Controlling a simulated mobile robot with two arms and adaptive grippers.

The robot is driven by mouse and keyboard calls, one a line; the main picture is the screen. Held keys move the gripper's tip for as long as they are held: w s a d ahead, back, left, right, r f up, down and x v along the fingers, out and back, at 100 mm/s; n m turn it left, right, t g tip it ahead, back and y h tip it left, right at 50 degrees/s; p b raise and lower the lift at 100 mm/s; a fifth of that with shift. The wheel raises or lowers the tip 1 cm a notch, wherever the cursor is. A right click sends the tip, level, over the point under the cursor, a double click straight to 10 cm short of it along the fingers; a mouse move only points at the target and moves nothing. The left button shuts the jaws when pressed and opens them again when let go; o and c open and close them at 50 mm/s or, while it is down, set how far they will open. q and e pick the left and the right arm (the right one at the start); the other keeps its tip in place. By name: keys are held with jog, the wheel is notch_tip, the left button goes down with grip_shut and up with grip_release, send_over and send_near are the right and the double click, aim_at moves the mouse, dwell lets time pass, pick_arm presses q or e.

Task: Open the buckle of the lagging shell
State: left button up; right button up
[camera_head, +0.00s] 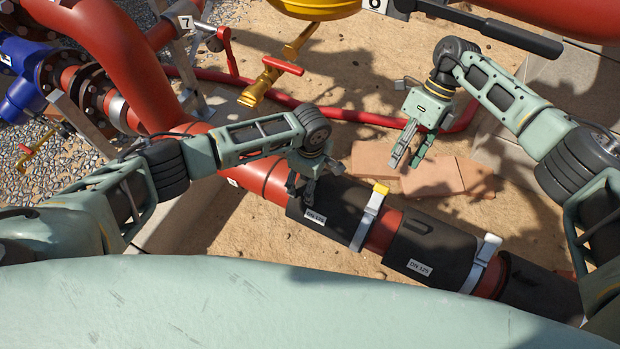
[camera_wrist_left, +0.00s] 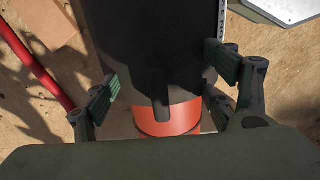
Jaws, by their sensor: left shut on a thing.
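Two black lagging shells sit around the red pipe: a left one (camera_head: 328,222) and a right one (camera_head: 440,250). The left shell has a metal strap (camera_head: 366,222) with a yellow-topped buckle (camera_head: 380,189); the right one has a strap with a pale grey buckle (camera_head: 492,240). Both buckles look fastened, though details are small. My left gripper (camera_head: 303,192) is shut on the left shell near its left end, away from the yellow buckle. In the left wrist view its fingers (camera_wrist_left: 165,88) flank the black shell (camera_wrist_left: 150,50). My right gripper (camera_head: 410,160) is open and empty, above the ground beyond the pipe.
Terracotta slabs (camera_head: 430,178) lie on the sand behind the pipe. A thin red pipe (camera_head: 335,115) runs behind them. A large red pipe (camera_head: 115,60) rises at left.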

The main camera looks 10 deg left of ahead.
aim_at(383, 186)
jog(key=shift+s+a+f+n+t+h, duration=0.2)
jog(key=shift+s+a+f+n, duration=0.35)
jog(key=shift+f, duration=0.9)
jog(key=shift+s+a+f+n+t+h, duration=0.15)
jog(key=shift+s+a+f+n+h, duration=0.15)
jog(key=shift+s+f+n, duration=0.85)
jog(key=shift+s+a+f+n+t+h, duration=0.25)
jog(key=shift+a+f, duration=0.2)
jog(key=shift+f, duration=1.3)
grip_shut()
jog(key=shift+s, duration=0.1)
